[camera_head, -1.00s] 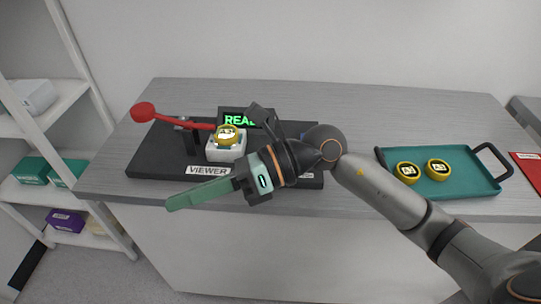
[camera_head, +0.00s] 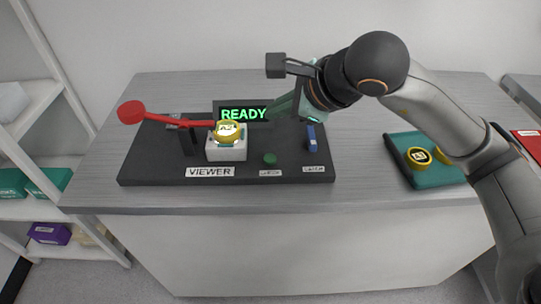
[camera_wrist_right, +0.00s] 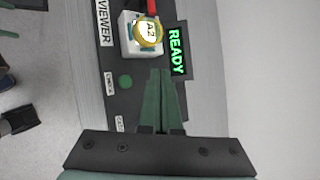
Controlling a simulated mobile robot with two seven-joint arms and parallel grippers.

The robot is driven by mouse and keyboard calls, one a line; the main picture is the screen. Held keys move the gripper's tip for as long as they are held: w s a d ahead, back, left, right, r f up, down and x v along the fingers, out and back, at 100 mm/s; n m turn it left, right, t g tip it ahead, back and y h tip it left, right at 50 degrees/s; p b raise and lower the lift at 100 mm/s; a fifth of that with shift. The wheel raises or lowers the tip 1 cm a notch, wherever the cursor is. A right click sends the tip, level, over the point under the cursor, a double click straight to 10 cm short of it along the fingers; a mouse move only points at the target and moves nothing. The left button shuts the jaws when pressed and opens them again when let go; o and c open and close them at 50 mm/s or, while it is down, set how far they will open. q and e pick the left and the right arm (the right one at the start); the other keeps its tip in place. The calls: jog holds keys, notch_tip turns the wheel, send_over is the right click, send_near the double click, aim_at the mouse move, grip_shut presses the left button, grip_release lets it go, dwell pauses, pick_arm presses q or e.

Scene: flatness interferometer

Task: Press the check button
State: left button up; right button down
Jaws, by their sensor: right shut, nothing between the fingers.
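The check button is a round green button (camera_head: 269,158) on the dark base (camera_head: 150,160), behind a small white label. It also shows in the wrist view as a green disc (camera_wrist_right: 125,81) left of my fingertips. My right gripper (camera_head: 272,111) is shut and empty, its green fingers pointing down-left in front of the lit READY display. In the wrist view the closed fingers (camera_wrist_right: 160,73) end beside the READY display (camera_wrist_right: 177,52), apart from the button. My left gripper is not in view.
A yellow-ringed A2 piece (camera_head: 228,131) sits on a white block (camera_head: 226,151) under a red lever (camera_head: 170,118). A blue latch (camera_head: 312,137) stands right of the button. A teal tray (camera_head: 437,178) with yellow pieces is partly hidden by my right arm.

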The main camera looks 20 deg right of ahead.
jog(key=b, duration=0.5)
send_over(275, 160)
notch_tip(275, 160, down, 8)
jog(key=shift+s, duration=0.1)
jog(key=shift+f+b, duration=0.45)
jog(key=shift+b, duration=0.15)
pick_arm(q)
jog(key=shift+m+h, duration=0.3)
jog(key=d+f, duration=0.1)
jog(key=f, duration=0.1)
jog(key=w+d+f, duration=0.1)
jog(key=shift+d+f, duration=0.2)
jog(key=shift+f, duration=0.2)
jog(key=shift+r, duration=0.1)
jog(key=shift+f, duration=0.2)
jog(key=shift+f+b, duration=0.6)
jog(key=shift+b, duration=0.05)
pick_arm(e)
jog(key=shift+f, duration=0.4)
